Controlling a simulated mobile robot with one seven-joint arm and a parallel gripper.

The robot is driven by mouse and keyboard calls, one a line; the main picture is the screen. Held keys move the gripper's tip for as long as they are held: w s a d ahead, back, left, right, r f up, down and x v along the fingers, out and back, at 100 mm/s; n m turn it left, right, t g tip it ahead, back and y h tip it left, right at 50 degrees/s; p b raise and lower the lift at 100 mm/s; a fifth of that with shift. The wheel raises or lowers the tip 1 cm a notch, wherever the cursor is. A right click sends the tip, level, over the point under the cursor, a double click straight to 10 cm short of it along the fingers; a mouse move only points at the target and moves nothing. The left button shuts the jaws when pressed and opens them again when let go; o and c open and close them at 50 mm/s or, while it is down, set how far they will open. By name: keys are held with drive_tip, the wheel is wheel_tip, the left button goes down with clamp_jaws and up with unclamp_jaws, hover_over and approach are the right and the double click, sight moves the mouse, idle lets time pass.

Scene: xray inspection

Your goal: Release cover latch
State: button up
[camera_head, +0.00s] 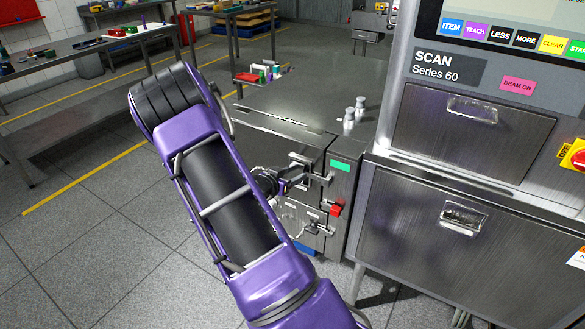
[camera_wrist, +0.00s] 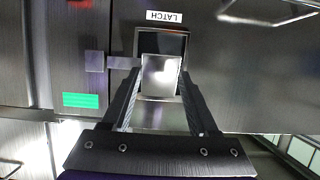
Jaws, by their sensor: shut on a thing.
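The cover latch (camera_wrist: 161,76) is a bright metal tab in front of a dark square recess, in the wrist view. A flat bar runs from it to a small square plate (camera_wrist: 95,61) at the left. In the head view, my gripper (camera_head: 293,183) is at the front of the steel cabinet, partly hidden by my purple arm. The cover panel (camera_wrist: 240,65) looks closed.
A red block (camera_head: 335,210) and a green label (camera_head: 340,165) are on the cabinet's right front strip. Several small metal weights (camera_head: 350,120) stand on the steel top (camera_head: 310,95). The SCAN machine (camera_head: 460,130) stands close at the right. Open floor (camera_head: 110,240) lies at the left.

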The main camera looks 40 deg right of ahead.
drive_tip(key=shift+r+y+p, duration=0.5)
drive_tip(key=shift+y+p, duration=0.3)
drive_tip(key=shift+p, duration=0.45)
drive_tip(key=shift+a+g+y+p, duration=0.1)
drive_tip(key=shift+g+y+p, duration=0.2)
drive_tip(key=shift+p, duration=0.1)
drive_tip(key=shift+f, duration=0.1)
drive_tip(key=o, duration=1.4)
drive_tip(key=p+v, duration=0.1)
drive_tip(key=v, duration=1.6)
drive_tip(key=shift+a+r, duration=0.15)
drive_tip(key=shift+r, duration=0.05)
